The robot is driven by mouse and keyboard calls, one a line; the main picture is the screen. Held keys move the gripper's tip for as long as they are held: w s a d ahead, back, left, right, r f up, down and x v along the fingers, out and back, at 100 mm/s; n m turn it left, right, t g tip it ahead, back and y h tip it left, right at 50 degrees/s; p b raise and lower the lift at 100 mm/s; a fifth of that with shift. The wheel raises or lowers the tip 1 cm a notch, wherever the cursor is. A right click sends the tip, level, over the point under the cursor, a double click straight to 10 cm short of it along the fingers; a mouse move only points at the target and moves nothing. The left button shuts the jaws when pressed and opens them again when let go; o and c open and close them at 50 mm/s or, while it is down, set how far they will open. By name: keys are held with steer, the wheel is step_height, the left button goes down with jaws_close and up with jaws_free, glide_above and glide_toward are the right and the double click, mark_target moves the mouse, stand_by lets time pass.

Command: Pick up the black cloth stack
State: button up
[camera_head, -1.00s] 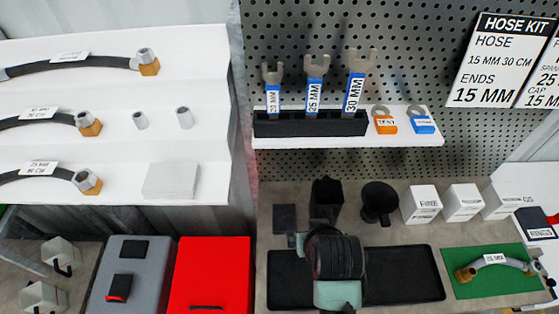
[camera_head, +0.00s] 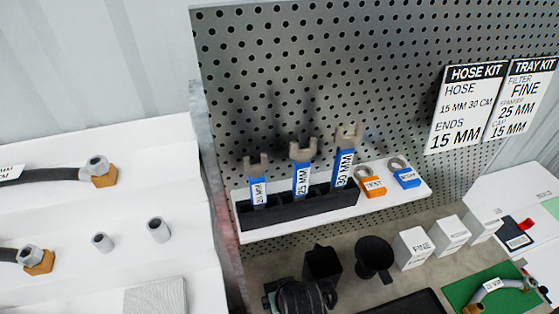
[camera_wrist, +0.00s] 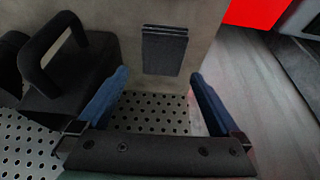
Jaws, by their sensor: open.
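The black cloth stack (camera_wrist: 164,50) lies flat on the bench in the wrist view, a dark square with layered edges. My gripper (camera_wrist: 160,75) is open and empty, with one blue finger on each side of the picture. The stack appears between and just beyond the fingertips, and I see no finger touching it. The height gap between them is hard to judge. In the head view my arm's dark wrist (camera_head: 300,297) is at the bottom edge, and I cannot make out the stack there.
A black container with a handle (camera_wrist: 70,65) stands close left of my gripper in the wrist view; it also shows in the head view (camera_head: 322,264). A black funnel-like cup (camera_head: 374,258) and white boxes (camera_head: 413,249) stand farther right. The wrench shelf (camera_head: 300,222) hangs above. A red surface (camera_wrist: 255,10) is upper right.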

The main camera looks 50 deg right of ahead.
steer(key=shift+a+p+x, duration=0.2)
steer(key=shift+p+x, duration=0.2)
steer(key=shift+x, duration=2.65)
steer(key=shift+s+f, duration=0.1)
steer(key=shift+f, duration=0.25)
steer(key=c, duration=1.1)
